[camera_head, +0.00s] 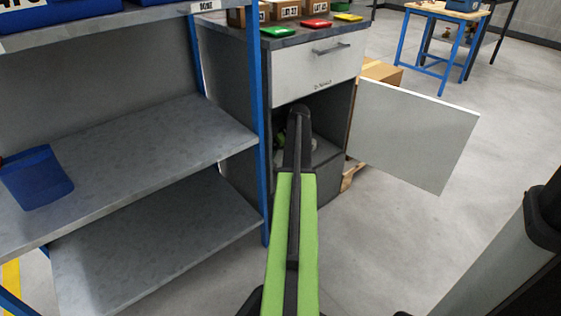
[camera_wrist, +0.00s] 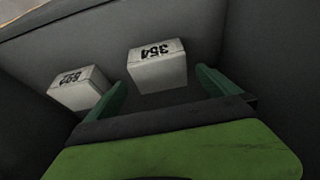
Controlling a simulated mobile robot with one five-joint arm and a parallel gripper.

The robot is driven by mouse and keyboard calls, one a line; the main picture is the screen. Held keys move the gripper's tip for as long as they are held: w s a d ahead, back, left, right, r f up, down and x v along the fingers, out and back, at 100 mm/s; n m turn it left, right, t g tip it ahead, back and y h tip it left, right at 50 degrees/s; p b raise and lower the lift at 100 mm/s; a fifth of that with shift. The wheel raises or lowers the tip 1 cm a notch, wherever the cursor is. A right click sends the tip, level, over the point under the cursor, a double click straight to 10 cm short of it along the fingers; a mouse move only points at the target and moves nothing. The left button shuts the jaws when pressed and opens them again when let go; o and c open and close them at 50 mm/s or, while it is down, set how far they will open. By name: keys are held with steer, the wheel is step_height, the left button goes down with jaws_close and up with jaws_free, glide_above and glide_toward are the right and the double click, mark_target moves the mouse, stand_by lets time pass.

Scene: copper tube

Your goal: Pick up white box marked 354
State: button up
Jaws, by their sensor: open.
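In the wrist view, the white box marked 354 (camera_wrist: 156,70) stands inside a dark compartment, its number upside down in the picture. My gripper (camera_wrist: 161,80) is open, with one green finger on each side of this box in the picture. The fingers look apart from the box; the exact depth gap is hard to tell. A second white box (camera_wrist: 80,90), with a number hard to read, stands to the left, beyond the left finger. In the head view, my arm reaches into the cabinet's open compartment and hides the boxes.
The grey cabinet (camera_head: 310,78) has its white door (camera_head: 415,135) swung open to the right. Dark compartment walls stand close around the boxes. A shelf rack (camera_head: 130,150) with a blue bin (camera_head: 37,178) is at the left.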

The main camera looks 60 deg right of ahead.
mark_target(280, 156)
steer(key=b+x, duration=0.4)
steer(key=x, duration=0.1)
steer(key=shift+f+b, duration=0.2)
steer(key=shift+b, duration=0.2)
steer(key=shift+r, duration=0.2)
steer(key=c, duration=1.7)
